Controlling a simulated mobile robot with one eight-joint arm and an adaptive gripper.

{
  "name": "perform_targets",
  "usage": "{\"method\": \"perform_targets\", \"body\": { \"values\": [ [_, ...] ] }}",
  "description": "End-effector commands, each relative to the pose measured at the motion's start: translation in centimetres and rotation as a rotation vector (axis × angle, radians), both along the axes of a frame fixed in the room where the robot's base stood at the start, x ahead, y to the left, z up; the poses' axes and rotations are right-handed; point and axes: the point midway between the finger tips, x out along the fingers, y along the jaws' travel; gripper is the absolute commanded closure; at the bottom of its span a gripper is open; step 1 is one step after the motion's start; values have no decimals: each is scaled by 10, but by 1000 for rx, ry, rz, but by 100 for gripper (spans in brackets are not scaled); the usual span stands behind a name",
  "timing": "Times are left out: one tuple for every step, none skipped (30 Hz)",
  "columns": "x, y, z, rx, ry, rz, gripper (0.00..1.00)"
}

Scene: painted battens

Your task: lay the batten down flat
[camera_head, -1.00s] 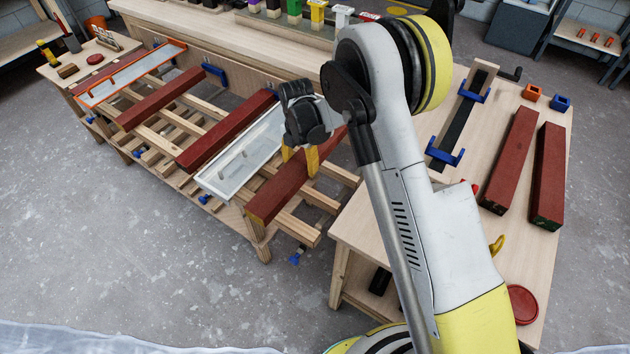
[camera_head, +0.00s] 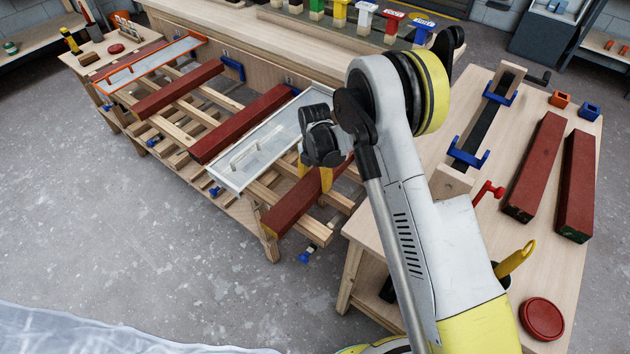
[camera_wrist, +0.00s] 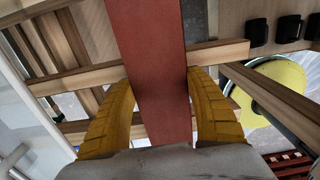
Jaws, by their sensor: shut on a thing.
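The batten (camera_head: 290,211) is a long dark-red bar at the right end of the slatted rack (camera_head: 243,211), lengthwise across its pale rails. It looks about level, at or just above the rails; I cannot tell whether it touches them. My gripper (camera_head: 325,180) points down at it, with its two yellow fingers on either side. In the wrist view the batten (camera_wrist: 150,60) runs between the fingers, and my gripper (camera_wrist: 162,112) is shut on it. My wrist and arm hide part of its far end in the head view.
A pale framed panel with a handle (camera_head: 228,182) lies just left of the batten. Other red battens (camera_head: 240,125) lie farther left on the rack. A table (camera_head: 400,247) at the right holds two red battens (camera_head: 577,190), a black bar with blue clamps (camera_head: 468,159) and a red lid (camera_head: 541,319).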

Motion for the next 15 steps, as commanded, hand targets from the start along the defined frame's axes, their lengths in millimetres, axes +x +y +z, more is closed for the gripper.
{"method": "perform_targets", "body": {
  "values": [
    [0, 0, -1, 0, 0, 0, 69],
    [0, 0, -2, 0, 0, 0, 69],
    [0, 0, -2, 0, 0, 0, 26],
    [0, 0, -2, 0, 0, 0, 17],
    [0, 0, -2, 0, 0, 0, 16],
    [0, 0, -2, 0, 0, 0, 16],
    [0, 0, -2, 0, 0, 0, 16],
    [0, 0, -2, 0, 0, 0, 16],
    [0, 0, -2, 0, 0, 0, 16],
    [0, 0, -2, 0, 0, 0, 16],
    [0, 0, -2, 0, 0, 0, 16],
    [0, 0, -2, 0, 0, 0, 16],
    [0, 0, -1, 0, 0, 0, 16],
    [0, 0, 0, 0, 0, 0, 16],
    [0, 0, 2, 0, 0, 0, 16]
  ]
}}
